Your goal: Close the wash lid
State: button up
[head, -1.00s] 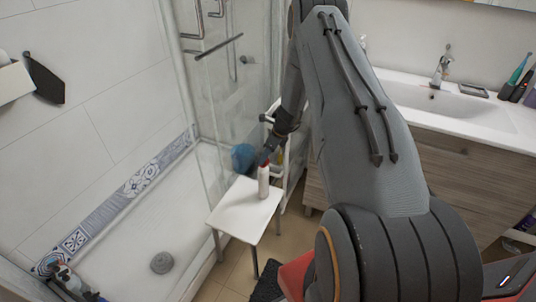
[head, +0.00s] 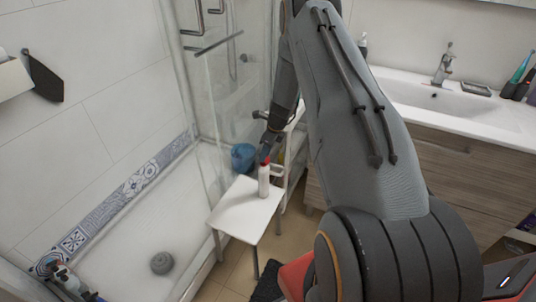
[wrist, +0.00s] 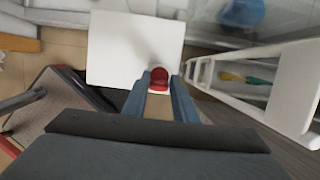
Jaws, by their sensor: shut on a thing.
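The wash is a white bottle (head: 263,186) standing upright on the white stool. Its red wash lid (head: 265,161) is at the top; in the wrist view the red lid (wrist: 159,76) shows between my two fingers. My gripper (head: 267,152) is at the lid from above and behind, and in the wrist view its blue-grey fingers (wrist: 159,84) flank the lid, shut on it. I cannot tell how far the lid is closed. The bottle's body is mostly hidden under the lid in the wrist view.
The white stool (head: 234,213) has free room around the bottle. A blue bucket (head: 243,157) and a white shelf cart (wrist: 297,84) stand close behind. The glass shower screen is to the left, the sink cabinet (head: 465,178) to the right.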

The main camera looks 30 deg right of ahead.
jog(key=shift+w+a+f+g+h+b, duration=0.4)
jog(key=shift+w+g+h+b, duration=0.4)
jog(key=shift+b, duration=0.7)
jog(key=g+b, duration=0.1)
jog(key=b, duration=0.2)
jog(key=g+h+b, duration=0.1)
jog(key=b, duration=0.2)
jog(key=shift+w+a+f+g+h, duration=0.3)
jog(key=shift+w+a+f, duration=0.05)
jog(key=shift+a+f, duration=0.05)
jog(key=b, duration=0.1)
jog(key=g+h+b, duration=0.1)
jog(key=b, duration=0.3)
jog(key=shift+w+a+f+g+h, duration=0.2)
jog(key=shift+a+f+g+h, duration=0.1)
jog(key=shift+g, duration=0.1)
jog(key=shift+r+b, duration=0.1)
jog(key=shift+b, duration=0.25)
jog(key=o, duration=1)
jog(key=shift+o, duration=0.4)
jog(key=shift+r, duration=0.15)
